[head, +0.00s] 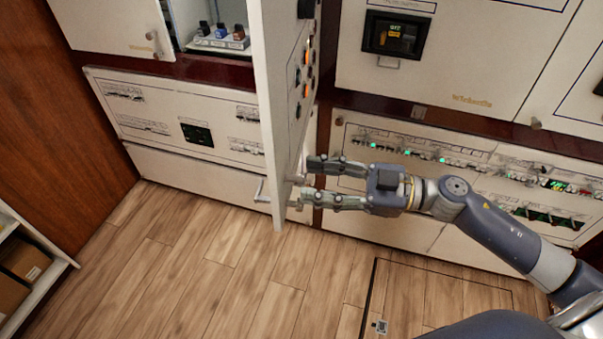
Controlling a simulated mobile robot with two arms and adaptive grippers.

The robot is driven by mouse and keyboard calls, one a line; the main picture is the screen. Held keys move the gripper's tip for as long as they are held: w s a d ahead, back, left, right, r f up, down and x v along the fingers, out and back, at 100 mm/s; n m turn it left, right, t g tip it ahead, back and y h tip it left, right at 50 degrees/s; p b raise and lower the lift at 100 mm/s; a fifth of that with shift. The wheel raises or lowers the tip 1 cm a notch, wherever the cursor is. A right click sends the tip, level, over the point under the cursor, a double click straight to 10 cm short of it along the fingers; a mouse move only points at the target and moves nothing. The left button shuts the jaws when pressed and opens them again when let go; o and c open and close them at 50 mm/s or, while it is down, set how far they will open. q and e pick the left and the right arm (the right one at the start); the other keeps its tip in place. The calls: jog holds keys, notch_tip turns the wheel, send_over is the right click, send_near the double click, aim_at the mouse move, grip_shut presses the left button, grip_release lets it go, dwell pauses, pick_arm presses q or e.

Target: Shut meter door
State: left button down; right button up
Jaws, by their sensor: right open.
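The meter door (279,80) is a white panel that stands swung out from the cabinet, seen nearly edge-on in the head view. Its outer face, to the right, carries dark and orange round parts. A small metal handle (262,192) shows at its lower edge. My right gripper (312,184) is open, with its two fingers pointing left at the lower part of the door, near the handle. Whether the fingers touch the door, I cannot tell. My left gripper is not in view. The door hides part of the cabinet opening behind it.
A closed white panel with a black breaker (395,36) is at the upper right. A lower panel with green lights (450,160) runs behind my right arm. The wooden floor (190,260) is clear.

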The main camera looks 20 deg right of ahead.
aim_at(301, 179)
jog(key=shift+p+x, duration=0.35)
jog(key=shift+x, duration=1.35)
grip_shut()
